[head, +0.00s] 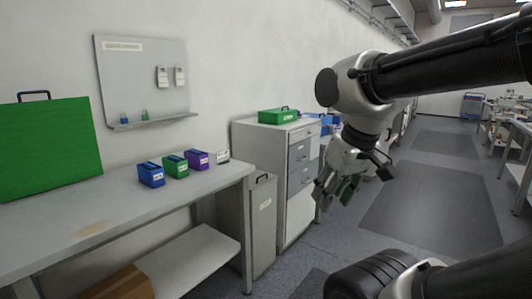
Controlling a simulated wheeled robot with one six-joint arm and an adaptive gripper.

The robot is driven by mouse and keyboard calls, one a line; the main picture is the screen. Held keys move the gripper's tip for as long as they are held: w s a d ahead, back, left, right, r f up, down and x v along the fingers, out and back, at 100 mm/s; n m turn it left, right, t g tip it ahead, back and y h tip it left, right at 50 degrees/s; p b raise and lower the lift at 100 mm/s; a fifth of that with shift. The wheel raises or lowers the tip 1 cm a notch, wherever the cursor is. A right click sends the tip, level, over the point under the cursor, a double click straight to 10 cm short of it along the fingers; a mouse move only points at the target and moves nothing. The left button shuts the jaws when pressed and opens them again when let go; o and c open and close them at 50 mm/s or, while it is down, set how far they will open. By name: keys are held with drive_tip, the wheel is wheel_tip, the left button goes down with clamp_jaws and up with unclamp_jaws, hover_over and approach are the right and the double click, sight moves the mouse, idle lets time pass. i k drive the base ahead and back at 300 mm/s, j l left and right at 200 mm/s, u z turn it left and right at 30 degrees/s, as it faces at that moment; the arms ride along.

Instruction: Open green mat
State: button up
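A large flat green panel (47,150) with a black handle on its top edge stands upright at the far left of the grey workbench (120,205). It may be the green mat, but I cannot tell for certain. A smaller green case (279,116) with a dark handle lies on top of the grey cabinet (302,165) and looks closed. My gripper (348,187) hangs in the air to the right of the cabinet, pointing downward, well apart from both. A dark green patch shows among its fingers. I cannot tell whether this is a held thing or part of the gripper.
Blue (151,174), green (175,166) and purple (198,159) small boxes stand in a row on the workbench. A grey wall panel with a shelf (140,75) hangs above. A cardboard box (122,284) sits below. Floor on the right is free, with dark mats (430,205).

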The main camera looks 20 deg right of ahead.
sight(50, 144)
drive_tip(key=z, duration=0.2)
drive_tip(key=i+l+u, duration=0.6)
drive_tip(key=i+l, duration=0.1)
drive_tip(key=l, duration=0.1)
